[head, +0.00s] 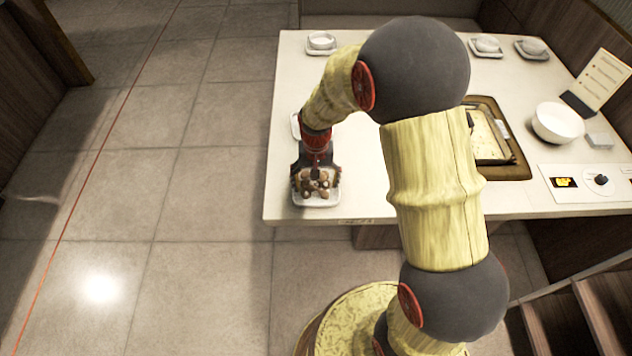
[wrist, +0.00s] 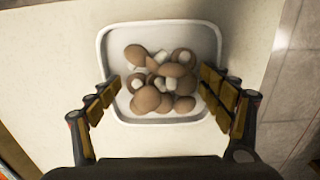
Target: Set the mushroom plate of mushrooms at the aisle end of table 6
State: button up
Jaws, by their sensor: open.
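The mushroom plate (head: 318,200) is a white square plate near the left, aisle-side edge of the pale table (head: 350,208), by its front corner. It also shows in the wrist view (wrist: 158,30), flat on the table. Brown and white mushrooms (wrist: 160,80) are heaped in its middle, and they show in the head view (head: 316,184). My gripper (head: 315,172) is over the plate. In the wrist view its open fingers (wrist: 160,93) stand at the left and right sides of the plate. Whether they touch the rim I cannot tell.
Another white dish (head: 296,126) shows partly behind my arm. A dish with a bowl (head: 321,42) stands at the far left corner. A cooking well (head: 490,135), a white bowl (head: 557,122) and a menu card (head: 603,80) are at the right. The tiled aisle (head: 190,180) is clear.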

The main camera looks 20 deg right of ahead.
notch_tip(320, 180, up, 13)
jog(key=p, duration=0.5)
notch_tip(320, 180, up, 14)
jog(key=n+t, duration=0.2)
jog(key=t, duration=0.1)
send_over(316, 184)
jog(key=s, duration=0.8)
jog(key=s+r+n+t, duration=0.1)
jog(key=s+r+t, duration=0.1)
jog(key=s+r, duration=0.5)
jog(key=s, duration=0.6)
jog(key=shift+s+n+t, duration=0.3)
jog(key=shift+s, duration=0.05)
jog(key=shift+d+r, duration=0.1)
jog(key=shift+r, duration=0.05)
jog(key=shift+c, duration=1.2)
